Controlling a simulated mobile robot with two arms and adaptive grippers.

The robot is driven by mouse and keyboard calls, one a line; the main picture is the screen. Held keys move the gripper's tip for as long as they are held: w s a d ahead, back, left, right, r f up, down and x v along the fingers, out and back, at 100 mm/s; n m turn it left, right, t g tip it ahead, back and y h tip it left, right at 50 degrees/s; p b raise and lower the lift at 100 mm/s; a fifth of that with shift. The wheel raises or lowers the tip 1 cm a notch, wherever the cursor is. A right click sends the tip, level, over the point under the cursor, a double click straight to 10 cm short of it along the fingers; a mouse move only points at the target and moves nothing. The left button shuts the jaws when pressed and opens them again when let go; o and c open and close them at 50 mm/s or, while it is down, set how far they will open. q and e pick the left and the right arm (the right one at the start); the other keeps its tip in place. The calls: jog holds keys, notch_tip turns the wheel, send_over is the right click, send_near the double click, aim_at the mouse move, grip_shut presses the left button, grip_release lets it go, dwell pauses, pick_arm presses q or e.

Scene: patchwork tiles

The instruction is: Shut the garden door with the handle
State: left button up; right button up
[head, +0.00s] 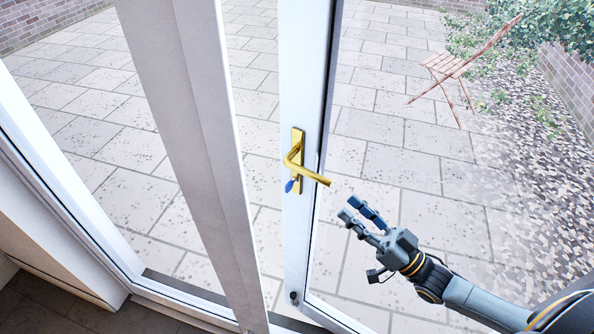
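The garden door (305,95) is a white framed glass door. It stands ajar, its edge apart from the white post (195,120) at its left. Its brass lever handle (312,175) sits on a brass plate and points right, with a blue key (290,186) below it. My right gripper (357,212) is just right of and below the handle's tip, apart from it. Its blue-tipped fingers point up and left, spread with a gap and nothing between them. My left gripper is out of view.
Beyond the glass is a paved patio (400,150) with a wooden folding chair (460,65), ivy (555,25) and a brick wall (572,85). A white sill and frame (70,195) run along the left. The dark floor (40,305) at lower left is clear.

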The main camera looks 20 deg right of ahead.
aim_at(314, 174)
jog(key=p+x, duration=0.3)
jog(key=x, duration=0.7)
jog(key=shift+w+r, duration=0.15)
jog(key=shift+r, duration=0.05)
jog(key=shift+w+a+r+p, duration=0.1)
jog(key=shift+w+a+p, duration=0.2)
jog(key=shift+w+a, duration=0.2)
jog(key=shift+c, duration=0.4)
jog(key=shift+d, duration=0.1)
grip_shut()
